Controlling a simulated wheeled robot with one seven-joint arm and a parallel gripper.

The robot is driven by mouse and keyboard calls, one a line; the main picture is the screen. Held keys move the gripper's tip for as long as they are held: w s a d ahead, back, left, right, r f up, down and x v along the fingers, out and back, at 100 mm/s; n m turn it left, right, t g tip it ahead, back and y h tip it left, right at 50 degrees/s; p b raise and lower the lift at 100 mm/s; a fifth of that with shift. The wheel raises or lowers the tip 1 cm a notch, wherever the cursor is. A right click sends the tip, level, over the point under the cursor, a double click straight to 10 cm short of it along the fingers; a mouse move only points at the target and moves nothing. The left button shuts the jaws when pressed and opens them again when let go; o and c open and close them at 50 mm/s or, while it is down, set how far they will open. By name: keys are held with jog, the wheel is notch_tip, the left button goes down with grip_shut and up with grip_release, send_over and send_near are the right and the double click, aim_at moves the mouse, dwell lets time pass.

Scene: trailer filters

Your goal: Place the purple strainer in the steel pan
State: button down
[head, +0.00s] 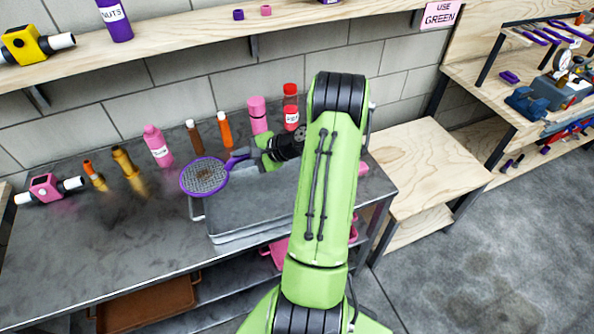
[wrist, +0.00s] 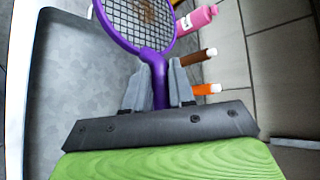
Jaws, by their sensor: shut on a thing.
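The purple strainer (head: 205,176) has a round mesh head with a brown patch on it and a purple handle. My gripper (head: 243,160) is shut on its handle and holds it over the left back part of the steel pan (head: 262,212). In the wrist view, the handle of the strainer (wrist: 152,62) runs between the two grey fingers of my gripper (wrist: 160,88), with the mesh pointing away. The pan's grey floor and pale rim (wrist: 22,75) show at the left there. My arm hides the pan's right part in the head view.
A pink bottle (head: 157,147), a brown bottle (head: 194,138), an orange bottle (head: 225,130) and a pink container (head: 257,115) stand behind the pan. Yellow and pink items (head: 50,188) stand at the left. The front left counter is clear.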

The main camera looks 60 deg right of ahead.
jog(key=shift+f+b, duration=1.05)
jog(key=shift+f, duration=4.4)
jog(key=c, duration=0.9)
grip_release()
jog(key=shift+r, duration=0.1)
jog(key=shift+c, duration=0.2)
jog(key=shift+r, duration=0.1)
